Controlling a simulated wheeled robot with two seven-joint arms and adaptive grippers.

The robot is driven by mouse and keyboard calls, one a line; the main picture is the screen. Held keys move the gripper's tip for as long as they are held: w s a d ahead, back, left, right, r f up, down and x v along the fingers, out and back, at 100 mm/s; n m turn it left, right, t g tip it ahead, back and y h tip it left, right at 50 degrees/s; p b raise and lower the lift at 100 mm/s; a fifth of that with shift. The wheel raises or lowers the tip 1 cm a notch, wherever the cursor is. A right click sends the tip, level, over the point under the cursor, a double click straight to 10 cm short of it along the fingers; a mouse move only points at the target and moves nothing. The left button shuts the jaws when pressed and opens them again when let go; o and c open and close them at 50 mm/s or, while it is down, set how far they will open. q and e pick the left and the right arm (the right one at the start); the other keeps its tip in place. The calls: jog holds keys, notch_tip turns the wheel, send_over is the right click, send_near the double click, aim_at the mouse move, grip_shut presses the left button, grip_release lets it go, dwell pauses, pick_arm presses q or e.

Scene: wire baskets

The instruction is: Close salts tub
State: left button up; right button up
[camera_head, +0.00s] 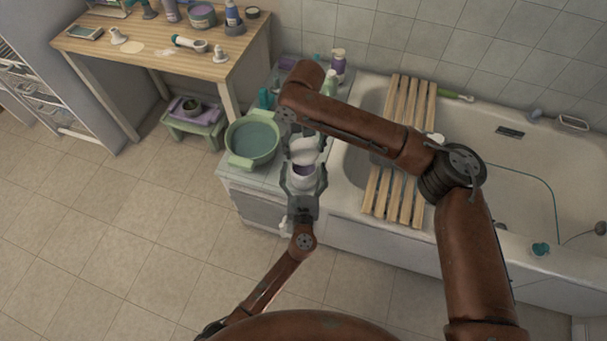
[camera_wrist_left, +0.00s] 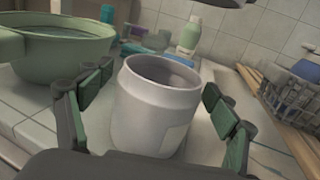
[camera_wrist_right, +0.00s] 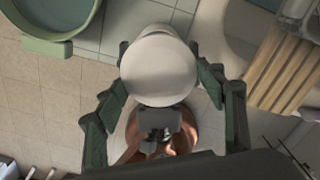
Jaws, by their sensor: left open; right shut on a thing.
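The salts tub (camera_head: 303,182) is a white, open-topped jar standing on the tiled ledge beside the bathtub. In the left wrist view the tub (camera_wrist_left: 155,112) is upright, its mouth uncovered and its inside dark. My left gripper (camera_head: 304,170) is open, with its green-padded fingers on both sides of the tub; gaps show in the left wrist view. My right gripper (camera_head: 305,147) is shut on the white round lid (camera_head: 303,154), holding it above the tub. In the right wrist view the lid (camera_wrist_right: 158,70) lies between the fingers and hides the tub's mouth.
A green basin (camera_head: 253,143) stands left of the tub on the ledge. Several bottles (camera_head: 338,66) stand behind. A slatted wooden rack (camera_head: 410,105) crosses the bathtub (camera_head: 545,190) at the right. A wire basket (camera_wrist_left: 293,95) shows at the right in the left wrist view.

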pick_arm(q)
jog(key=shift+c, duration=0.7)
jog(key=c, duration=1.7)
jog(key=shift+o, duration=0.2)
pick_arm(e)
jog(key=shift+f, duration=2.5)
jog(key=shift+f, duration=0.9)
jog(key=shift+f, duration=0.55)
